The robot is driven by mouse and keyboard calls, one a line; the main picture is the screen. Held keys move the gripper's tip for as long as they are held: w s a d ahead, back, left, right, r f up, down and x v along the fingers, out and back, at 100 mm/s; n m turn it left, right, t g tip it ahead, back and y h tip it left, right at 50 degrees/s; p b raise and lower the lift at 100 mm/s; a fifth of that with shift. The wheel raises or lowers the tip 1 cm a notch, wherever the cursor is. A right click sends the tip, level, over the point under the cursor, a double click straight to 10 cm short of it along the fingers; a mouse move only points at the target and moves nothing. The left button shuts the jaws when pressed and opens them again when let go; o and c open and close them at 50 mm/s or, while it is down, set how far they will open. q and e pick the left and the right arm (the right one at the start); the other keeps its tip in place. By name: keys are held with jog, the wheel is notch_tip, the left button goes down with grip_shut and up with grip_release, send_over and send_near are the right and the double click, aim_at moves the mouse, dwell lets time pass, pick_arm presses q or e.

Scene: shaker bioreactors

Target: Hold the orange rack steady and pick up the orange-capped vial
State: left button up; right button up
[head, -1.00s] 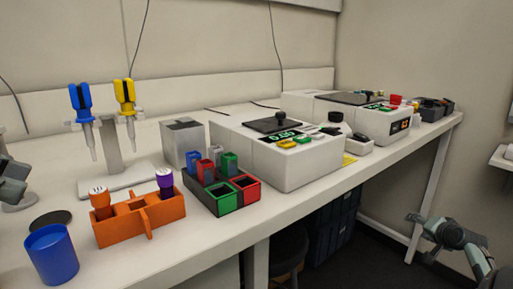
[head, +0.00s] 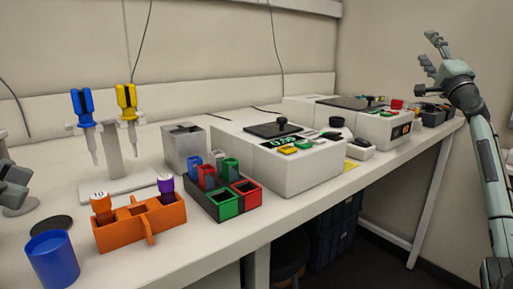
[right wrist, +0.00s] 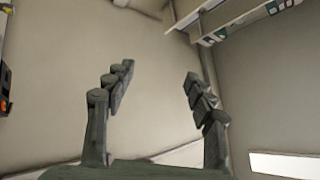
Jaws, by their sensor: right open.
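The orange rack (head: 137,226) stands on the bench at the left front in the head view. My right gripper (head: 432,57) is raised at the right, far from the rack. In the right wrist view my right gripper (right wrist: 158,88) is open and empty, facing the bare wall.
A blue cup (head: 52,260) stands left of the rack. A dark rack with red and green slots (head: 226,207) stands right of it. A pipette stand (head: 112,160) is behind. A white machine with a display (head: 290,160) is further right. The bench front edge is clear.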

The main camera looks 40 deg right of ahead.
jog(key=w+a+r+n+t+y, duration=0.4)
jog(key=a+r+n+t+y, duration=0.15)
jog(key=a+r, duration=0.6)
jog(key=w+a+r+n+y, duration=0.2)
jog(key=w+a+n+y, duration=0.3)
jog(key=w+a+y, duration=0.3)
jog(key=w+a+r+n+y, duration=0.3)
jog(key=w+a+n+y, duration=0.25)
jog(key=w+a, duration=0.4)
jog(key=a+r+n+g+y, duration=0.2)
jog(key=a+n+g+y, duration=0.15)
jog(key=a, duration=0.65)
jog(key=a+r+n+g+y, duration=0.2)
jog(key=a+n+y, duration=0.15)
jog(key=a, duration=0.65)
jog(key=a+r+n+g+y, duration=0.3)
jog(key=a+n, duration=0.2)
jog(key=a, duration=0.5)
jog(key=a+f+n+g+h, duration=0.1)
jog(key=a+f+n+g, duration=0.35)
jog(key=a+f, duration=0.6)
jog(key=n+g+h, duration=0.9)
jog(key=g+h, duration=0.3)
jog(key=h, duration=0.1)
send_over(160, 191)
jog(key=shift+m, duration=0.25)
notch_tip(160, 191, down, 29)
jog(key=shift+w+r, duration=0.15)
jog(key=shift+r, duration=0.05)
jog(key=shift+f, duration=3.75)
